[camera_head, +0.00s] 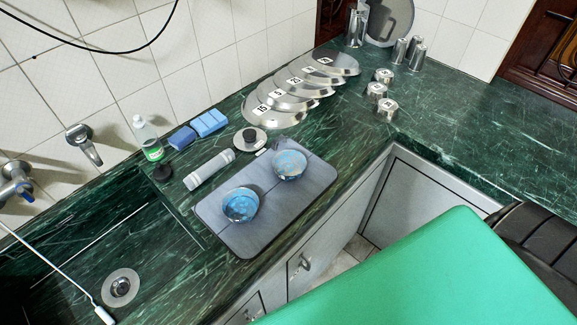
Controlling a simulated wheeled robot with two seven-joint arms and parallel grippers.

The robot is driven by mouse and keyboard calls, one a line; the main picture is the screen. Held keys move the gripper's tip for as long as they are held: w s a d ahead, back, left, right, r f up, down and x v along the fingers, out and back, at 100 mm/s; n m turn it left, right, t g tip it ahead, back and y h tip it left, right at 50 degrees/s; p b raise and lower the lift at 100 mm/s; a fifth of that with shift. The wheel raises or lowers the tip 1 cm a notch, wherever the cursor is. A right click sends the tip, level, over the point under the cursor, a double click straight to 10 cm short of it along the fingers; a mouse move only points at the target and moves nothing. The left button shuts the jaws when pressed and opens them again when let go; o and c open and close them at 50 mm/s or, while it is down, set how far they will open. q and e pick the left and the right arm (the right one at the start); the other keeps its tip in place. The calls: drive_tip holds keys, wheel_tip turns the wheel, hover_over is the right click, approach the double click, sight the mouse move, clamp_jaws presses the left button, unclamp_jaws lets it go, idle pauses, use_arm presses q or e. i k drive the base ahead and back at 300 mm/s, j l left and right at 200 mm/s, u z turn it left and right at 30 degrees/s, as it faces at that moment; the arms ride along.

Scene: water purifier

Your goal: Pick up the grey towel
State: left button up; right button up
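A light grey roll (209,170), which looks like the rolled-up grey towel, lies on the dark green marble counter. It lies diagonally between the sink and the blue sponges, just behind the grey mat (240,240). Nothing covers it. Neither of my grippers is in view.
Two blue-patterned bowls (240,205) (289,164) stand on the mat. A soap bottle (147,138), blue sponges (208,123), a round lid (250,139) and numbered metal plates (273,116) are nearby. The sink (120,287) is at left. A green surface (430,280) fills the lower right.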

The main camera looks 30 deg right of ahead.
sight(193, 180)
drive_tip(key=l+u, duration=0.3)
drive_tip(key=k+l+u, duration=0.1)
drive_tip(key=l+u, duration=0.2)
drive_tip(key=l, duration=0.2)
drive_tip(key=k+l+u, duration=0.1)
drive_tip(key=l+u, duration=0.2)
drive_tip(key=k+l+u, duration=0.15)
drive_tip(key=l+u, duration=0.15)
drive_tip(key=l, duration=0.2)
drive_tip(key=k+l+u, duration=0.3)
drive_tip(key=i+l, duration=0.05)
drive_tip(key=i, duration=0.05)
